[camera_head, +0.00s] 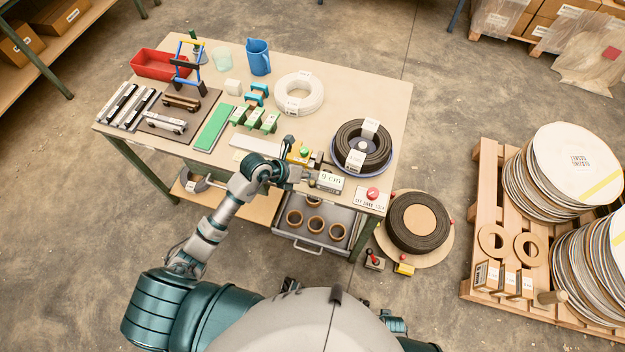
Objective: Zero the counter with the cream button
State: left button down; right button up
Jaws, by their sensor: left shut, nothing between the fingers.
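The counter (330,182), a small pale box with a dark "9 cm" reading, sits at the front edge of the workbench. I cannot make out the cream button in this view; it is too small or hidden. My left gripper (284,163) is just left of the counter, over the bench's front edge. It is shut and empty, and I cannot tell whether it touches anything. Small green, yellow and metal parts (304,153) stand just behind the gripper and counter, partly hidden.
A red mushroom button (373,193) sits on a labelled plate right of the counter. A black coil (362,146) lies behind it. A green mat (213,128) and a red bin (160,64) are farther left. An open drawer (345,214) holding several brown rings juts out below.

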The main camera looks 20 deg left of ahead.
pick_arm(q)
jog(key=shift+f, duration=0.1)
dwell(0.3)
jog(key=shift+s+f, duration=0.1)
jog(key=shift+f, duration=0.2)
jog(key=shift+f, duration=0.15)
